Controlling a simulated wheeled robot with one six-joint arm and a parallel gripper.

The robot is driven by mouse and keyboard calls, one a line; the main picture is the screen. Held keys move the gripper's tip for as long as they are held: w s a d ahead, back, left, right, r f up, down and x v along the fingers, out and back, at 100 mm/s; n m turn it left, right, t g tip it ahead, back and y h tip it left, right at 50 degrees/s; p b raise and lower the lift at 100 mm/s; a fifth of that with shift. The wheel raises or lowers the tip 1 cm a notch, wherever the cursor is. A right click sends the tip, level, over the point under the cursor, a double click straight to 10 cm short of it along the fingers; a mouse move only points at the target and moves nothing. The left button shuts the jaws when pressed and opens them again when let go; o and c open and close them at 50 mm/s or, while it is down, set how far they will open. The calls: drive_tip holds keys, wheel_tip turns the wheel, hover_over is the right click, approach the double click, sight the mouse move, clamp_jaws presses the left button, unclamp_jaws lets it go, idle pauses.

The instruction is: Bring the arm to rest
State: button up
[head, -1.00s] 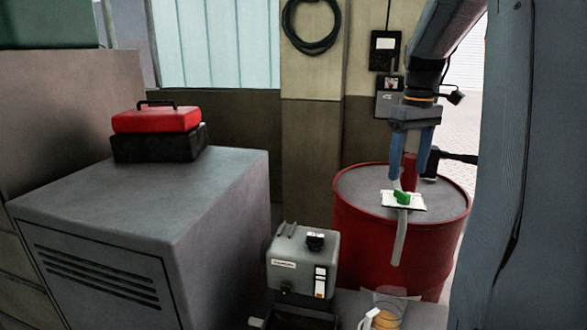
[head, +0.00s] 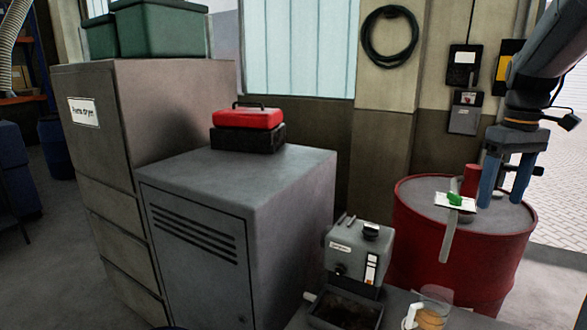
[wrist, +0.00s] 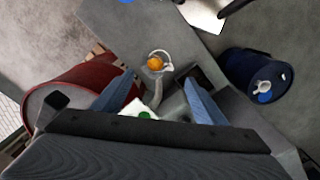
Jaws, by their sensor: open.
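My gripper (head: 508,185) hangs fingers down at the right of the head view, in front of or above the red drum (head: 455,255). Its two blue fingers are apart with nothing between them. In the wrist view my gripper (wrist: 158,100) also shows open. A white card with a green piece (head: 455,200) shows beside the left finger, with a grey strip hanging down below it. The same card shows between the fingers in the wrist view (wrist: 138,110), apart from them. How high the fingers are above the drum top is hard to tell.
A grey machine (head: 358,255) and a clear cup with orange contents (head: 432,310) stand on a low bench left of the drum. A grey cabinet (head: 200,230) carries a red toolbox (head: 248,118). A blue drum (wrist: 258,80) shows in the wrist view.

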drive_tip(key=a+f+b, duration=0.6)
drive_tip(key=a+f, duration=0.9)
drive_tip(key=f, duration=0.1)
drive_tip(key=s+a+f+b, duration=0.2)
drive_tip(key=s+a+f, duration=0.3)
drive_tip(key=a+f, duration=0.1)
drive_tip(key=s+a+f+m+t+b, duration=0.1)
drive_tip(key=s+a+f+b, duration=0.2)
drive_tip(key=a+f, duration=0.4)
drive_tip(key=shift+s+f+m, duration=0.3)
drive_tip(key=shift+s+f, duration=0.55)
drive_tip(key=shift+f, duration=0.05)
